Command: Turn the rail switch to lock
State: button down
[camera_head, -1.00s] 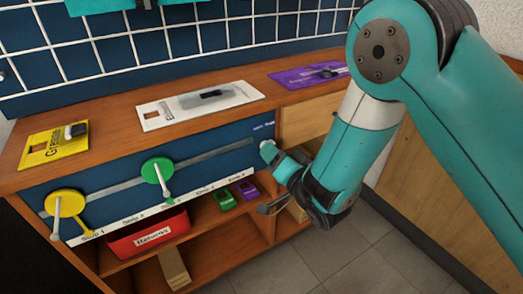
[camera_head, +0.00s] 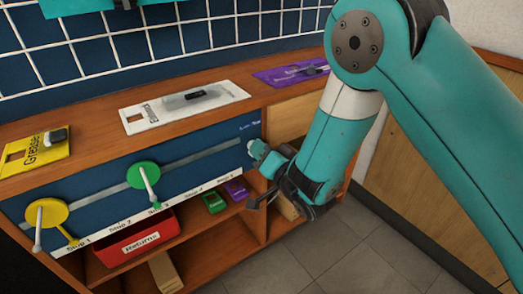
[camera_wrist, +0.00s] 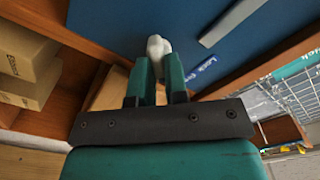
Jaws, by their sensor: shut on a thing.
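My gripper (camera_wrist: 159,75) is shut on this knob, with one teal finger on each side. In the head view my gripper (camera_head: 260,156) is at the panel's right end, below the label. The fingers hide much of the switch, and I cannot read its setting.
A grey rail (camera_head: 205,154) crosses the panel, with a yellow disc (camera_head: 46,214) and a green disc (camera_head: 141,175) carrying handles. Yellow, white (camera_head: 180,104) and purple plates lie on the wooden top. Below is a shelf with a red Returns bin (camera_head: 138,243).

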jog(key=shift+f, duration=0.1)
jog(key=n+b, duration=0.2)
jog(key=n, duration=0.3)
jog(key=n+b, duration=0.2)
jog(key=n, duration=0.4)
jog(key=n+b, duration=0.2)
jog(key=n, duration=0.4)
jog(key=shift+s+a+f, duration=0.1)
jog(key=shift+s+a, duration=0.15)
jog(key=shift+n, duration=0.4)
jog(key=c, duration=1.1)
grip_release()
jog(key=shift+c, duration=0.2)
